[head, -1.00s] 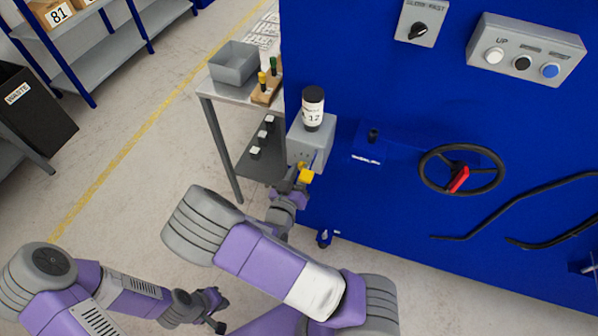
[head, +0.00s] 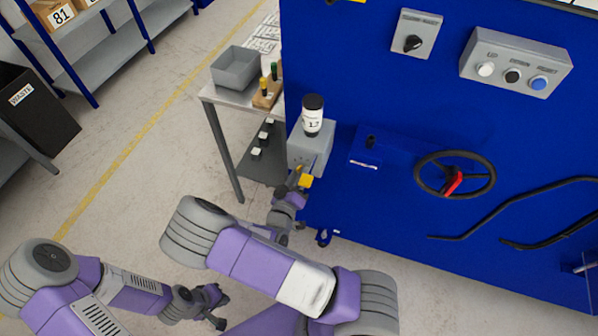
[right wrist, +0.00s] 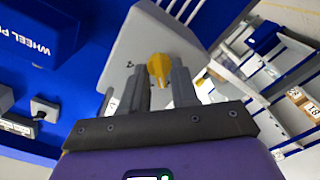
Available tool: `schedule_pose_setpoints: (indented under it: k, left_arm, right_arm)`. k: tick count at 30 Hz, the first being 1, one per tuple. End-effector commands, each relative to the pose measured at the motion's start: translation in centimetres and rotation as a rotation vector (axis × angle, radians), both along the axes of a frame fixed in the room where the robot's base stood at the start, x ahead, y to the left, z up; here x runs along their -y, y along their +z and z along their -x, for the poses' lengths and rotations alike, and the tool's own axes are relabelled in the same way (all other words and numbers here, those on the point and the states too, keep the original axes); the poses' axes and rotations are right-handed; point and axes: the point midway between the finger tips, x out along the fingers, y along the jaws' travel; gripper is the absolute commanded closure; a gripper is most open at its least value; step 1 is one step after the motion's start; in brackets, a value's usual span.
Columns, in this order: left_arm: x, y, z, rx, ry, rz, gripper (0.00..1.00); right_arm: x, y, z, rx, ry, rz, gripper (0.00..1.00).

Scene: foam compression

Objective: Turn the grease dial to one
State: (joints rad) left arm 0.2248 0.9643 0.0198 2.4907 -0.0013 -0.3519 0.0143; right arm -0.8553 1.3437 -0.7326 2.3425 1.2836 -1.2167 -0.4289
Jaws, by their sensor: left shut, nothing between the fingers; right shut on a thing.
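The grease dial is a yellow knob (head: 306,181) on the lower front of a grey box (head: 318,140) fixed to the blue machine. In the right wrist view the yellow dial (right wrist: 159,68) sits between the fingertips, on the face of the grey box (right wrist: 140,38). My right gripper (head: 297,180) is shut on the dial; its two fingers (right wrist: 159,85) flank it. The scale marks around the dial cannot be read. My left gripper (head: 219,308) is shut and empty, low over the floor, well away from the box.
A black-capped bottle (head: 312,115) stands on the grey box. A side table (head: 212,92) with a grey bin (head: 235,68) is left of the machine. A black handwheel (head: 455,158) with a red handle is to the right. Open floor lies at left.

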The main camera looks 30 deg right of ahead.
Motion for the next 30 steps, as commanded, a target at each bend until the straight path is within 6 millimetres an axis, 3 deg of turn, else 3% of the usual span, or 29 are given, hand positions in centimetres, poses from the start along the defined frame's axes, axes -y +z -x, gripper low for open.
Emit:
schedule_pose_setpoints:
  k: [12, 30]
  left_arm:
    - [0.0, 1.7, 0.0, 0.0, 0.0, 0.0, 1.0]
    - [0.0, 2.0, 0.0, 0.0, 0.0, 0.0, 1.0]
  right_arm:
    - [0.0, 0.0, 0.0, -0.188, -0.001, 0.162, 1.0]
    - [-0.1, -0.1, -0.1, -0.234, 0.001, 0.199, 1.0]
